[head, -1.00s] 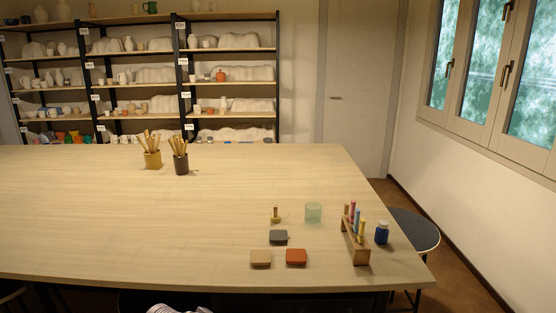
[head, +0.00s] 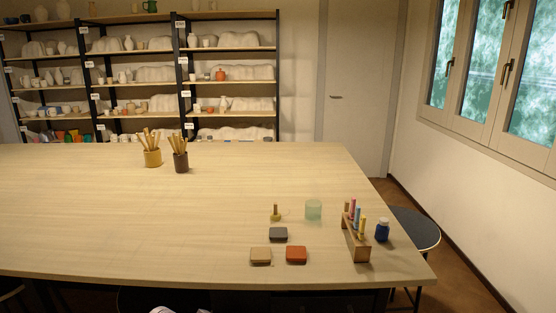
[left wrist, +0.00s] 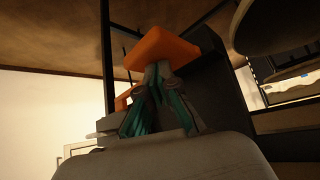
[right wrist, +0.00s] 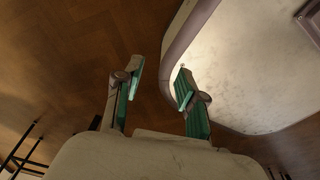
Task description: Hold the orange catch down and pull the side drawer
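In the left wrist view an orange block-shaped piece (left wrist: 160,46), likely the catch, sits beside a dark upright panel under a wooden surface. My left gripper (left wrist: 158,70) has its fingertips together at the lower edge of this piece; the tips look close to or touching it, and I cannot tell whether they press on it. A second, smaller orange part (left wrist: 125,98) shows partly behind the fingers. The side drawer cannot be made out clearly. My right gripper (right wrist: 158,75) is open and empty above the floor. Neither gripper shows in the head view.
The wide table (head: 120,220) holds tiles, a green glass (head: 313,210), a wooden rack (head: 356,240) and a blue jar (head: 382,231) at its right end. A round stool (head: 415,228) stands beside it. A pale rounded body (right wrist: 250,60) lies right of my right gripper.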

